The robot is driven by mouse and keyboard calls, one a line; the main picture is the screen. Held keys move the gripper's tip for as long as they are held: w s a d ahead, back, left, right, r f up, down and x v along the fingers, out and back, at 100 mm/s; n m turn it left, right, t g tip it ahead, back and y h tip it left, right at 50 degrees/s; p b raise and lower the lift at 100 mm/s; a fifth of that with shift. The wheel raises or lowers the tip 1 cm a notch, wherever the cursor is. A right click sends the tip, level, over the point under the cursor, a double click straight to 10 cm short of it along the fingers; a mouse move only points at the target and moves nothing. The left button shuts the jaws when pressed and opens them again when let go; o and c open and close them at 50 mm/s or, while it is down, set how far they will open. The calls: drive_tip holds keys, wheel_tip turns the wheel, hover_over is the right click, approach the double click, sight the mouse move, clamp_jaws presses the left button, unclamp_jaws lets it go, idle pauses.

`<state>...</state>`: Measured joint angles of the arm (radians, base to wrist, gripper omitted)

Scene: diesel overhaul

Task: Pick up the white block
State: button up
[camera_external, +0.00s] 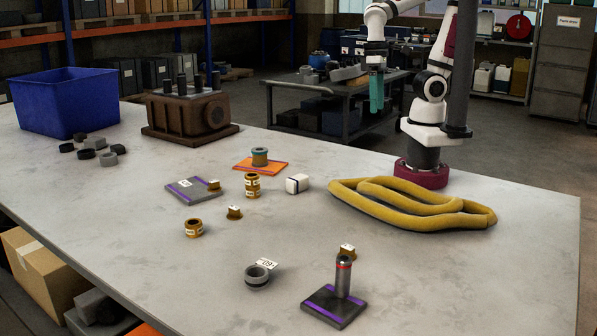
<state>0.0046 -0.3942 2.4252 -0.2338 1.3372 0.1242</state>
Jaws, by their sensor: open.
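The white block (297,184) lies on the grey table near the middle, with a dark stripe on one side. It stands apart from the things around it. My gripper (376,108) has teal fingers and hangs pointing down, high above the far side of the table, up and to the right of the block in the picture. It is open, and nothing shows between its fingers. The small gap between the fingers is hard to make out at this size.
A yellow hose coil (410,205) lies right of the block. Left of it are a brass cylinder (252,187), an orange plate (262,166) with a ringed part and a grey plate (190,190). A steel post on a base (335,305) stands in front. A blue bin (65,102) is far left.

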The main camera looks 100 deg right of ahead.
drive_tip(key=w+d+f+m, duration=0.1)
drive_tip(key=w+f+m, duration=0.15)
drive_tip(key=w, duration=1.05)
drive_tip(key=m+h, duration=0.1)
drive_tip(key=m, duration=0.1)
hover_over(297, 177)
wheel_tip(297, 177, down, 4)
wheel_tip(297, 177, down, 16)
drive_tip(key=shift+a+r, duration=0.1)
drive_tip(key=shift+r, duration=0.15)
drive_tip(key=c, duration=1.3)
drive_tip(key=shift+c, duration=0.2)
drive_tip(key=shift+r, duration=0.2)
